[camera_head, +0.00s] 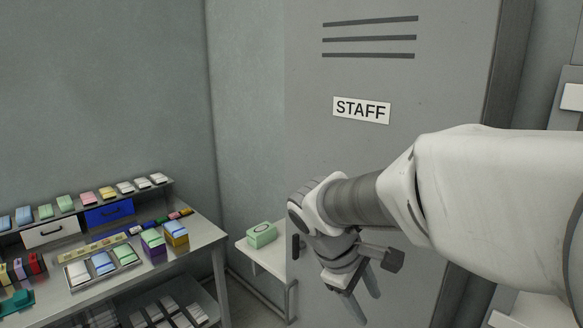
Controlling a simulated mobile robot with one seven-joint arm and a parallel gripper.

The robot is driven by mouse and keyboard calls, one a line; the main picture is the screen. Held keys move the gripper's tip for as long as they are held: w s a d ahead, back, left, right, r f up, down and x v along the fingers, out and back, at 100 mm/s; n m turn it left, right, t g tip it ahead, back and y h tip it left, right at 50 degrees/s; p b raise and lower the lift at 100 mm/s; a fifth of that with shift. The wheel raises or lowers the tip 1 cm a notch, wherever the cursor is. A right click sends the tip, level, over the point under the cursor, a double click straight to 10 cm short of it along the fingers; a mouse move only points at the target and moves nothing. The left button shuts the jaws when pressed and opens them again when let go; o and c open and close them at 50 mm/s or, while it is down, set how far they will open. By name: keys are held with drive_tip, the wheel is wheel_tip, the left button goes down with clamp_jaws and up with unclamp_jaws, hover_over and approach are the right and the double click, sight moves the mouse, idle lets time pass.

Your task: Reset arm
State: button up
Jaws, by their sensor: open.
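My arm reaches in from the right edge, in front of a grey locker door (420,95) with a STAFF sign (361,110). My gripper (364,310) hangs at the end of the arm with its fingers pointing down. The fingers are apart and I see nothing between them. The gripper is right of the small shelf and well away from the bench. The tip of one finger is close to the bottom of the picture.
A green box (261,235) sits on a small white shelf (270,264) between bench and locker. The wall above the bench is bare.

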drive_tip(key=s+r+m+t+y, duration=0.2)
drive_tip(key=s+m, duration=0.3)
drive_tip(key=s, duration=0.1)
drive_tip(key=s+d+r+m+t+y, duration=0.1)
drive_tip(key=s+r+m+t+y, duration=0.1)
drive_tip(key=s, duration=0.5)
drive_tip(key=shift+s+d+m+y, duration=0.2)
drive_tip(key=shift+m+y, duration=0.3)
drive_tip(key=shift+m, duration=0.9)
